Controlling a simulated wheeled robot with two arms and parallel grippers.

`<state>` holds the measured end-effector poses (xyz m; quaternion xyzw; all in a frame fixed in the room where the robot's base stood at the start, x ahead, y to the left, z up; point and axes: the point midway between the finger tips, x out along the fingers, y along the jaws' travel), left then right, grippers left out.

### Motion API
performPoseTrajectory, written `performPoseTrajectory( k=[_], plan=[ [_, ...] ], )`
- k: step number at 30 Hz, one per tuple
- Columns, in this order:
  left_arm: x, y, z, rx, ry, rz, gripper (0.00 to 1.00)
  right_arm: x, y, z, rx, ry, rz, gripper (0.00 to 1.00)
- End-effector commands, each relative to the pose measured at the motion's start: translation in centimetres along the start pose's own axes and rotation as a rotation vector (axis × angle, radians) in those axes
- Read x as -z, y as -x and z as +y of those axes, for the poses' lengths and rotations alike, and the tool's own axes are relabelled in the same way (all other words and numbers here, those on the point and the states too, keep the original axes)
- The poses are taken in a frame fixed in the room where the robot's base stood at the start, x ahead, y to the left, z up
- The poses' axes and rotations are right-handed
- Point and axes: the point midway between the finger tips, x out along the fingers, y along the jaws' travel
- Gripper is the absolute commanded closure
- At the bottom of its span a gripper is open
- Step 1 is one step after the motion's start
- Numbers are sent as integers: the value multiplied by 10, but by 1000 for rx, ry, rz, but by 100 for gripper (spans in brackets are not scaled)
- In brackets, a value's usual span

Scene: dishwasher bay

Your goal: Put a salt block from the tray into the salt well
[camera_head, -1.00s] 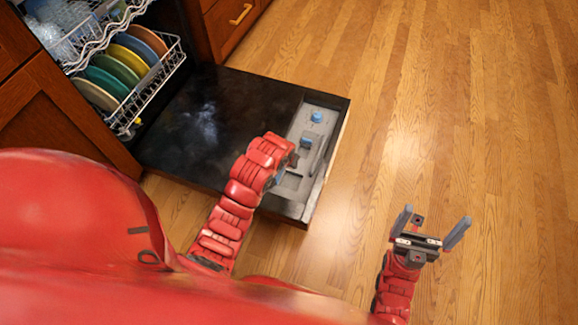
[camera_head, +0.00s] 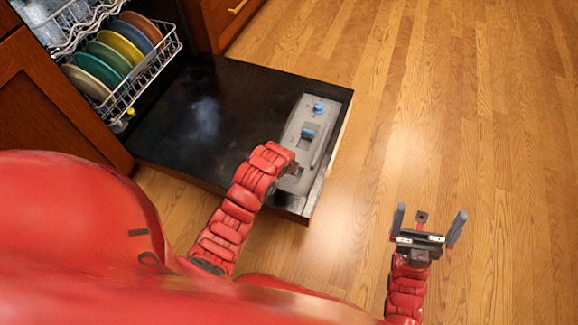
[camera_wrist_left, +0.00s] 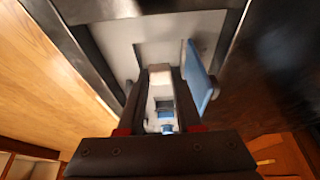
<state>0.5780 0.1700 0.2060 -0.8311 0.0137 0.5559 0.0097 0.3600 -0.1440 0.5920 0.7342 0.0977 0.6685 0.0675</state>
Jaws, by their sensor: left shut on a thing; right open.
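My left gripper (camera_head: 294,171) is over the near end of the grey panel (camera_head: 321,155) on the open dishwasher door. In the left wrist view its fingers are shut on a pale block (camera_wrist_left: 160,73), seemingly a salt block. A recess in the grey panel lies around and beyond the fingertips in that view. A blue flap (camera_wrist_left: 200,78) stands tilted just right of the fingers. The head view does not show the held block clearly. I cannot pick out a separate tray. My right gripper (camera_head: 430,222) is open and empty above the floor.
Two blue parts (camera_head: 318,108) (camera_head: 308,133) sit farther along the panel. The black door (camera_head: 200,110) lies flat. The rack (camera_head: 148,75) with several coloured plates stands at the upper left. Wooden floor (camera_head: 460,120) is clear to the right.

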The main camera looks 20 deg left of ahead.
Motion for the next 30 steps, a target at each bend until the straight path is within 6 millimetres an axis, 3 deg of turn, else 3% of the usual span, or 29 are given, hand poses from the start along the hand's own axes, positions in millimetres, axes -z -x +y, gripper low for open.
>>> performPoseTrajectory(
  k=[13,30],
  plan=[
    [-17,-41,1,-1,-1,0,100,-3,8,-5,19,-7,-3,0],
    [-19,-48,0,-1,-1,2,100,-3,8,-6,23,-9,-3,0]
  ],
)
